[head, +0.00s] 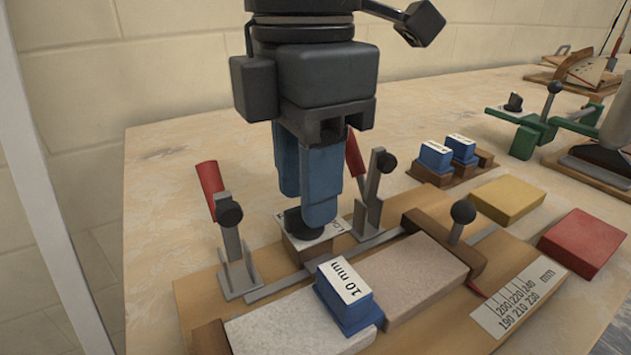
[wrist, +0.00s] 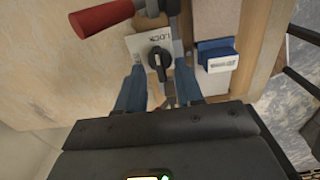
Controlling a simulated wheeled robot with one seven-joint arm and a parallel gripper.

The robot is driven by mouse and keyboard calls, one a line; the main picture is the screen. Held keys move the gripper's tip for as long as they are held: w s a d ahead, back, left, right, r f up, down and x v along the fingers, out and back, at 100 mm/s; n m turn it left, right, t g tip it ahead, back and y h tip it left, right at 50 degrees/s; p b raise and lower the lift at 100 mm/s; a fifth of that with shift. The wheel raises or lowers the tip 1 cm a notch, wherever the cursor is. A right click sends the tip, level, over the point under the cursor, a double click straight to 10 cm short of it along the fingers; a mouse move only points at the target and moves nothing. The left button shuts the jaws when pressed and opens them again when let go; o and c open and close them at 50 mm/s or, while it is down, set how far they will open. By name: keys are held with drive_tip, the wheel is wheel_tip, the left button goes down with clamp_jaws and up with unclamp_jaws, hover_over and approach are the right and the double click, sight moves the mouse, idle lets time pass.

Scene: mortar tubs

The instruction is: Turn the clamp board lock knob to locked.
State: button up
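The lock knob is black and sits on a small block with a white plate lettered LOCK (wrist: 148,41). In the wrist view the knob (wrist: 160,63) shows between my two blue fingers, with its narrow grip running roughly up and down the picture. In the head view the knob (head: 293,219) is partly hidden by the near finger. My gripper (head: 307,212) points down over it. In the wrist view my gripper (wrist: 159,70) is open, one finger on each side of the knob, with a small gap visible. The clamp board (head: 190,291) is wooden. I cannot read which setting the knob is at.
Red-handled clamps (head: 210,190) (head: 355,158) stand on both sides of the knob. A blue 10 mm block (head: 346,302) lies on pale slabs in front. Yellow (head: 507,200) and red (head: 582,243) blocks lie at right. The table's left is clear.

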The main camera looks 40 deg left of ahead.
wheel_tip(320, 180, up, 6)
drive_tip(key=shift+r+p, duration=0.25)
drive_tip(key=shift+p, duration=0.25)
